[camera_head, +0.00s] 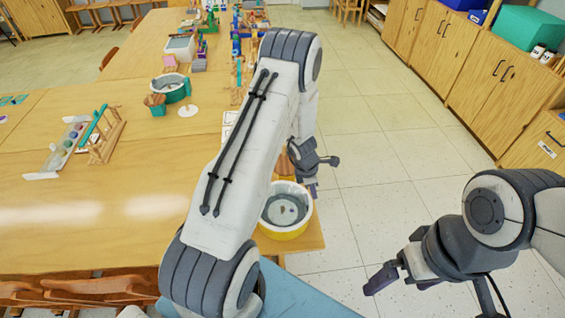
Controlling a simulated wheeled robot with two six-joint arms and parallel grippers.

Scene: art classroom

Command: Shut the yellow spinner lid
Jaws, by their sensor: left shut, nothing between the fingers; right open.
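The yellow spinner (285,232) stands near the right end of the long wooden table. It is a round tub with a yellow base, a pale rim and a grey inside that shows from above. My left arm covers its left side, and I cannot make out its lid clearly. My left gripper (321,168) is shut and empty, beyond the spinner and slightly to its right in the picture. My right gripper (388,277) is open and empty, over the floor to the right of the table.
A teal spinner (172,92) stands farther back, with a white disc (188,110) beside it. A wooden rack (107,140) and a paint tray (68,143) lie at left. Wooden cabinets (487,75) line the right wall. The tiled floor (390,150) between is clear.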

